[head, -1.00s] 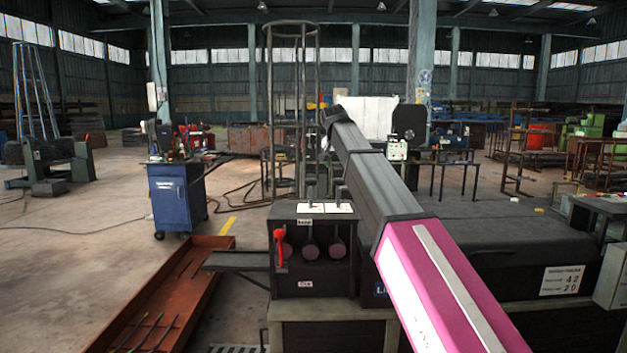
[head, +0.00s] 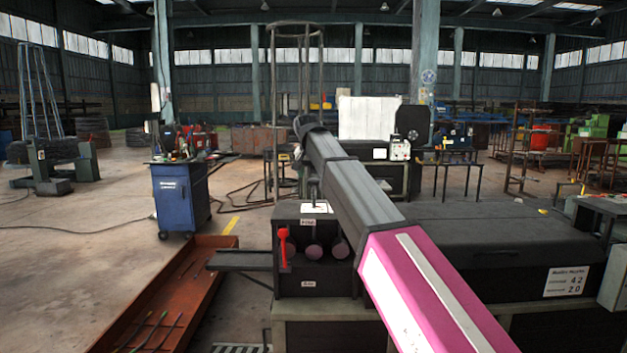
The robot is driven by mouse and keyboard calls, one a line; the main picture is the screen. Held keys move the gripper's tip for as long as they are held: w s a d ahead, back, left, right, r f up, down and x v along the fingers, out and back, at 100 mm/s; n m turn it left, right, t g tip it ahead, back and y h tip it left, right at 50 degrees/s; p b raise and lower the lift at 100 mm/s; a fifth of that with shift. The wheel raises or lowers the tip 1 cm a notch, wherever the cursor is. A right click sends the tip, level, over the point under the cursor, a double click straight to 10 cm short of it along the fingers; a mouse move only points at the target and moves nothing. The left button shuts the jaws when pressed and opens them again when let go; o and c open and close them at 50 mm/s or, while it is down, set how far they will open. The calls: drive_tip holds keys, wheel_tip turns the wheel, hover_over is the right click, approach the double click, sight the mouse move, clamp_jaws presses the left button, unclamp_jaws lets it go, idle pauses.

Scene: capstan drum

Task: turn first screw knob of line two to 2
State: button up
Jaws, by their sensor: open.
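The dark machine box (head: 310,290) stands in the middle of the head view. My arm reaches from lower right to upper left and covers the right part of this panel. I cannot make out the screw knobs, their lines or any setting.
A rust-red tray (head: 165,300) lies on the floor at left. A blue tool cabinet (head: 180,198) stands behind it. The floor at far left is mostly clear.

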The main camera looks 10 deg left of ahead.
sight(314, 193)
drive_tip(key=shift+x, duration=1.45)
drive_tip(key=c, duration=0.9)
